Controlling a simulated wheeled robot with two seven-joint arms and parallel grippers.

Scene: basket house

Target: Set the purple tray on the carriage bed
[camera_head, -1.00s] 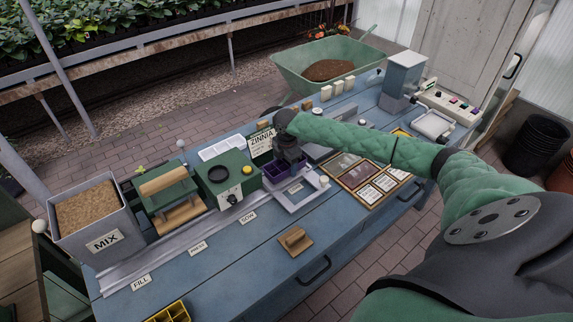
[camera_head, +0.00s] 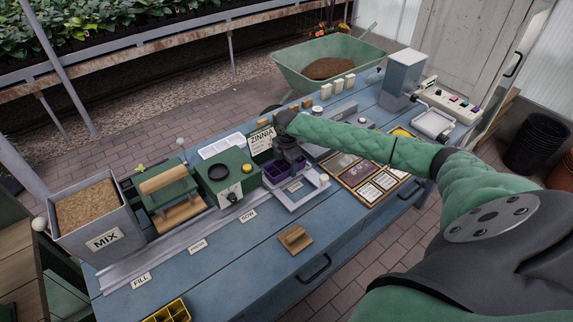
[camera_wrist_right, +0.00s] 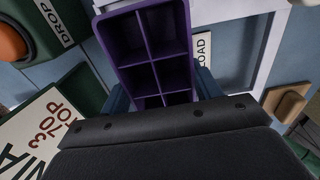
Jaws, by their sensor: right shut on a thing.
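The purple tray (camera_head: 282,182) is a small box with square cells. My right gripper (camera_head: 288,157) points down and is shut on it; the gripper hides part of the tray. In the right wrist view the tray (camera_wrist_right: 155,38) runs from the top edge down between my dark fingers (camera_wrist_right: 163,98), and its visible cells look empty. The carriage bed (camera_head: 305,196) is a pale grey frame under and beside the tray. The bed's rim (camera_wrist_right: 268,50) shows right of the tray in the wrist view. I cannot tell whether tray and bed touch. My left gripper is not in view.
A green machine (camera_head: 226,180) with a black ring stands just left of the tray, and a ZINNIA sign (camera_head: 262,139) behind it. A framed card tray (camera_head: 365,178) lies right. A wooden block (camera_head: 295,238) sits in front. The bench front is mostly clear.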

